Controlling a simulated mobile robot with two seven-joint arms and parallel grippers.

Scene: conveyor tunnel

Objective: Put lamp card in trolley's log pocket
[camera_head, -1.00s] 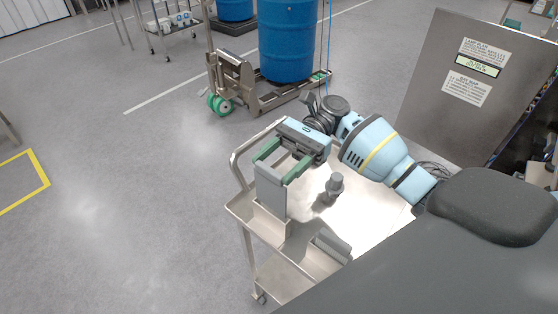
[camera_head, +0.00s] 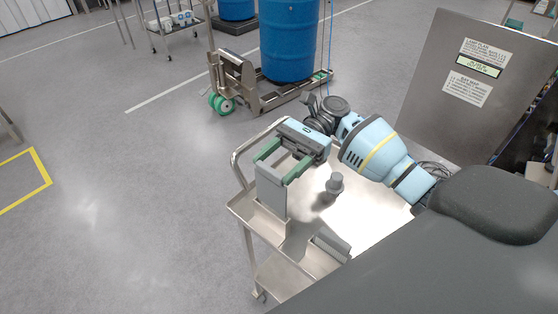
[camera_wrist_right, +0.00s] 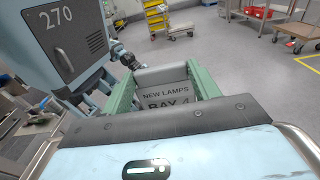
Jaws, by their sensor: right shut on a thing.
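My right gripper (camera_head: 282,160) is shut on the lamp card (camera_head: 271,192), a flat grey plate that hangs upright between its green fingers. In the right wrist view the card (camera_wrist_right: 166,92) reads "NEW LAMPS BAY 4" and sits between the fingers. The steel trolley (camera_head: 359,212) stands below the gripper. Its log pocket (camera_head: 268,224) is at the left end, directly under the card. The card's lower edge meets the pocket's mouth in the picture; I cannot tell how far inside it is. My left gripper is not in view.
A small grey knobbed object (camera_head: 334,184) stands on the trolley top, and a ribbed grey block (camera_head: 331,245) lies near its front edge. A blue drum (camera_head: 287,42) on a pallet truck stands behind. A steel panel with labels (camera_head: 470,85) stands at right. Floor at left is clear.

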